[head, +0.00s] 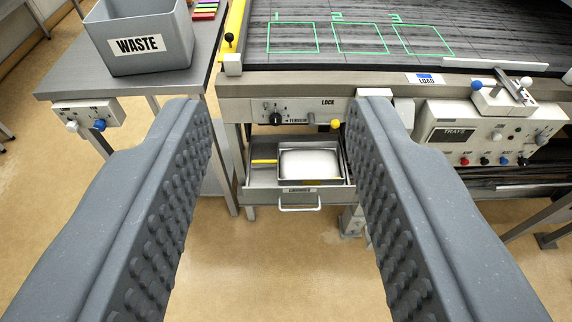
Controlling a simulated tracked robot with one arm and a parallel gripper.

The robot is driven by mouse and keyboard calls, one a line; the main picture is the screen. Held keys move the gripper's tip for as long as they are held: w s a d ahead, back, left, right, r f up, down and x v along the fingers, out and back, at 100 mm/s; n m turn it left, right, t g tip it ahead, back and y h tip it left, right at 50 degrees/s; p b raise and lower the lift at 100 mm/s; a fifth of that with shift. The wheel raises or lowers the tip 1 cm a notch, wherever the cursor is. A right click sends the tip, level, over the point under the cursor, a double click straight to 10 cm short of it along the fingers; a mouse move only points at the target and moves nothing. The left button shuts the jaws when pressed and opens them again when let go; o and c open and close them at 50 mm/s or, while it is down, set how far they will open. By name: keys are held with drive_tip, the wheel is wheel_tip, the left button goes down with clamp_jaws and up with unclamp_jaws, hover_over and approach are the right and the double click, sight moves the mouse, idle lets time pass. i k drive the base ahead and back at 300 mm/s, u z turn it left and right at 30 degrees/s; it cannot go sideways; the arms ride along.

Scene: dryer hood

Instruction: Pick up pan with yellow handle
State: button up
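My gripper (280,112) is open and empty, with its two grey studded fingers wide apart in the foreground. Between and beyond the fingers, a drawer (300,198) stands pulled out below the machine's front panel. A metal pan (310,163) with a pale, whitish inside lies in the drawer. A yellow handle (264,161) points left from the pan, and a yellow strip also shows along its front edge. The gripper is apart from the pan.
A grey WASTE bin (140,45) stands on a metal side table (75,80) at left. The machine's dark bed (350,60) has green numbered squares. A TRAYS control panel (485,135) is at right. A yellow-tipped lever (335,125) stands above the drawer. The floor in front is clear.

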sight(306, 163)
drive_tip(key=u, duration=2.35)
drive_tip(key=i, duration=1.45)
drive_tip(key=z, duration=3.35)
drive_tip(key=i, duration=0.5)
drive_tip(key=z, duration=0.2)
